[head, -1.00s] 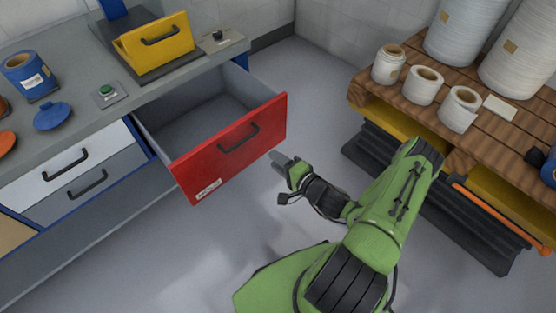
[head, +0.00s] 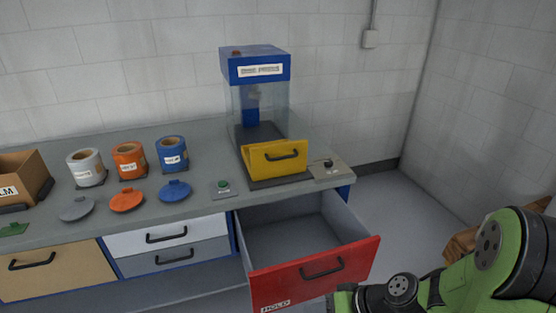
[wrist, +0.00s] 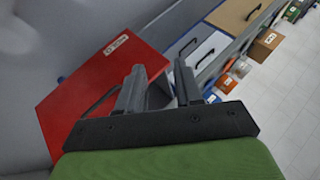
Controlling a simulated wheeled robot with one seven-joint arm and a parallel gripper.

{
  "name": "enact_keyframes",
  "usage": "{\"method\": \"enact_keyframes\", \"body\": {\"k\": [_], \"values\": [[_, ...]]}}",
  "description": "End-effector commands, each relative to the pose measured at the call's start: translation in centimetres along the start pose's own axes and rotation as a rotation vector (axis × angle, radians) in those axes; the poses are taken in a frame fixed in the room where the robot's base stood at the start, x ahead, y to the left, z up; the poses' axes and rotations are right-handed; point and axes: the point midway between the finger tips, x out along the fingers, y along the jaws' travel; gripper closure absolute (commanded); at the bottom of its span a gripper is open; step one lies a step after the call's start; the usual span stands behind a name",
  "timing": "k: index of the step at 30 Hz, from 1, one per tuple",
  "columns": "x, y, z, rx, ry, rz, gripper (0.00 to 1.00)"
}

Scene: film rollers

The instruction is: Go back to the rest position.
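My gripper (wrist: 160,78) shows in the wrist view with its two grey fingers apart and nothing between them. The red drawer front (wrist: 100,90) is beyond the fingers and to their left; I cannot tell the exact gap. In the head view my green arm enters from the lower right, and its fingers are not clearly seen there. The red drawer (head: 315,275), labelled HOLD, is pulled open below the bench, and the visible part of its inside is empty.
On the bench (head: 205,200) stand grey, orange and blue canisters (head: 172,153) with loose lids (head: 126,201), a green button (head: 223,184) and a glass-sided machine (head: 258,100) with a yellow handled front (head: 275,160). Clear floor (head: 400,195) lies right of the bench.

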Motion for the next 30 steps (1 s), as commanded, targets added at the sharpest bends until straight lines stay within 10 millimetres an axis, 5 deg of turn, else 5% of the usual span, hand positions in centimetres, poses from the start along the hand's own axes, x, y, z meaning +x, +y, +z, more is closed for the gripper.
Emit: {"method": "enact_keyframes", "body": {"k": [7,16,20,30], "values": [[-9.5,-5.4,0.9,-0.168,-0.116,0.393,0.65],[-21.5,-11.3,4.0,-0.099,0.076,0.674,0.65],[-23.2,-11.9,5.2,-0.060,0.126,0.690,0.65],[-23.3,-11.8,5.3,-0.054,0.130,0.692,0.65]]}}
